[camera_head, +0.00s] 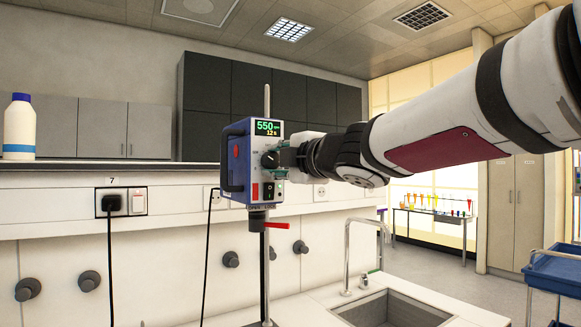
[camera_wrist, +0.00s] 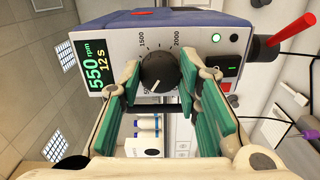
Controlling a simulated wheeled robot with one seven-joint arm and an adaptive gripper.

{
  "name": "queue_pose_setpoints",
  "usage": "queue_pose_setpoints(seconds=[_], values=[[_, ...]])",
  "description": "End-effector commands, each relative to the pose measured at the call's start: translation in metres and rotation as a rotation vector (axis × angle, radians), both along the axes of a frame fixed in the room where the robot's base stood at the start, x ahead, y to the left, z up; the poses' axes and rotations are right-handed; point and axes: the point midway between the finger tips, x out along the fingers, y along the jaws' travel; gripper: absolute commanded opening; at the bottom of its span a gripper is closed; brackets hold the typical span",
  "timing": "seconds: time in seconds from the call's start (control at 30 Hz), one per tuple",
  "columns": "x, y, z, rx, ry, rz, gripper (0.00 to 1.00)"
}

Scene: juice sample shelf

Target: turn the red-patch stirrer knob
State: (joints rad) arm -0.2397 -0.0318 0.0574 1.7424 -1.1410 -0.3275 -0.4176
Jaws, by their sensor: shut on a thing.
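The stirrer (camera_head: 236,180) is a blue and grey box clamped on a vertical rod, with a red patch on its side in the head view. Its display (camera_wrist: 97,66) reads 550 rpm and 12 s. The black stirrer knob (camera_wrist: 160,70) sits on the front face inside a printed scale, its white mark towards the low end; it also shows in the head view (camera_head: 269,160). My gripper (camera_head: 284,159) reaches in from the right. In the wrist view its green-padded fingers (camera_wrist: 168,80) are shut on the knob, one on each side.
A red lever (camera_head: 277,225) sticks out below the stirrer. A sink (camera_head: 395,308) with a tall tap (camera_head: 347,260) lies to the right. A white bottle with a blue cap (camera_head: 19,128) stands on the shelf at left. A black plug (camera_head: 111,203) is in the wall panel.

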Motion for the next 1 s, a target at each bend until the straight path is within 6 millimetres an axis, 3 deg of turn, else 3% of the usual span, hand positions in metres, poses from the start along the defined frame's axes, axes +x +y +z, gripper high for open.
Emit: queue_pose_setpoints(seconds=[1.0], values=[[0.0000, 0.0010, -0.0005, -0.757, -0.510, 0.001, 0.03]])
